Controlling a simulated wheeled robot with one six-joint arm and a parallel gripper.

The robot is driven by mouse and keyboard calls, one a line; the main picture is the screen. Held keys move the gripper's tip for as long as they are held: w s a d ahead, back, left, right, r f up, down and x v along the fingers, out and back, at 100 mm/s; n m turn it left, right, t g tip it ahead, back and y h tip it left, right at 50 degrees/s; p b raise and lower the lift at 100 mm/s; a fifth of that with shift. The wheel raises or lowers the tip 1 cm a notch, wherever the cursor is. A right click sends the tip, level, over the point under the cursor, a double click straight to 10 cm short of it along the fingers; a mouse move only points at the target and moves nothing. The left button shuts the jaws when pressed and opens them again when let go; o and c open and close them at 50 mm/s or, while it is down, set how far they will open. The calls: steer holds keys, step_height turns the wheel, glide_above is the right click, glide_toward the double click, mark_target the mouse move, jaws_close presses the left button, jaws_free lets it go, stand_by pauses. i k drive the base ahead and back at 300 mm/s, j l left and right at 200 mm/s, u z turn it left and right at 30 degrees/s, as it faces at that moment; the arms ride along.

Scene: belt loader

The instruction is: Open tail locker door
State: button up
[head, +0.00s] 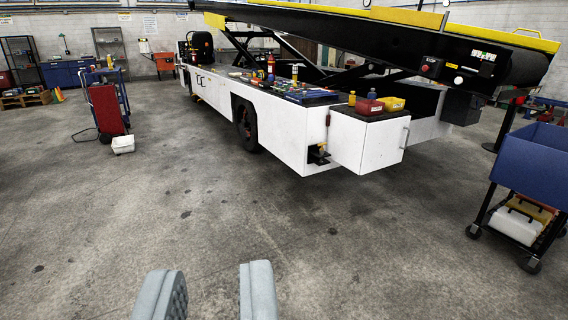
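The tail locker looks to be the white box (366,143) at the near end of the white belt loader (268,125). Its door (392,142) faces right and looks shut, with a thin upright handle (405,138) near its right edge. A red bin and a yellow bin stand on top of the box. My gripper (211,285) is at the bottom of the picture, left of the locker and well short of it. Its two grey fingers are apart with bare floor showing between them, and it holds nothing.
A blue cart (534,165) on casters stands at the right. A red hand truck load (108,108) and a small white box (123,144) stand at the left. The raised black conveyor (390,40) slopes above the locker. The concrete floor (300,235) in front is clear.

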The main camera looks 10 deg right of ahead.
mark_target(386, 141)
steer(key=i+l, duration=0.45)
steer(key=l, duration=0.15)
steer(key=i+l, duration=0.5)
steer(key=l, duration=0.15)
steer(key=i+l, duration=0.45)
steer(key=l, duration=0.15)
steer(key=i+l, duration=0.25)
steer(key=l, duration=0.2)
steer(key=i+l, duration=0.3)
steer(key=l, duration=0.15)
steer(key=i+l, duration=0.25)
steer(key=l, duration=0.2)
steer(key=i+l, duration=0.3)
steer(key=l, duration=0.15)
steer(key=i+l, duration=0.25)
steer(key=l, duration=0.2)
